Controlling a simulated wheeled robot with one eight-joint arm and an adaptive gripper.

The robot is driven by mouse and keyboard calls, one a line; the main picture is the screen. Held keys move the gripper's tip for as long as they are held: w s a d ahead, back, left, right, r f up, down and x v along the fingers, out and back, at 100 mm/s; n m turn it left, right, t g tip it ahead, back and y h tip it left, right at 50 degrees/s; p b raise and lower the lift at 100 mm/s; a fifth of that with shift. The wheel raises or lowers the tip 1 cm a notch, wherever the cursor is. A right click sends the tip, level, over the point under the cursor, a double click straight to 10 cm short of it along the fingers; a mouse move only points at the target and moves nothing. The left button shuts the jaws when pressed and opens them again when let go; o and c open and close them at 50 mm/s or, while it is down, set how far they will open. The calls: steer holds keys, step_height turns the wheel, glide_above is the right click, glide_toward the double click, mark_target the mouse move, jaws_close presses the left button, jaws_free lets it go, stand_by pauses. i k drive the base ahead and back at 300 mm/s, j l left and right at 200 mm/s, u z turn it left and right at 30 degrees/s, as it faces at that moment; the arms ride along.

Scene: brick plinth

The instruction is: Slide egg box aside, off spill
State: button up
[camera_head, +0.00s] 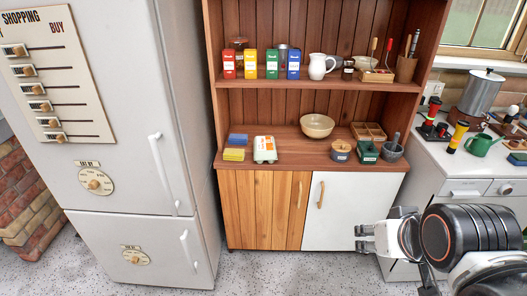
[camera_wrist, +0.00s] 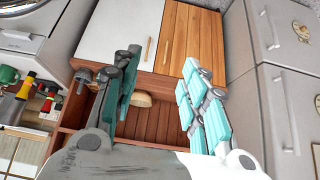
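The egg box (camera_head: 265,149) is a small whitish carton with an orange and green label. It sits near the front edge of the wooden dresser's counter (camera_head: 290,145), left of the middle, in the head view. No spill can be made out around it. My gripper (camera_head: 362,238) is in front of the white cupboard door, low and to the right of the egg box, well apart from it. In the wrist view my gripper (camera_wrist: 160,68) has its two teal-padded fingers spread with nothing between them. I cannot make out the egg box there; a finger may hide it.
The fridge (camera_head: 135,130) stands left.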

mark_target(265, 147)
steer(key=i+l, duration=0.1)
steer(key=i, duration=0.45)
steer(key=i+u, duration=0.15)
steer(key=i, duration=0.45)
steer(key=i+l, duration=0.2)
steer(key=i, duration=0.35)
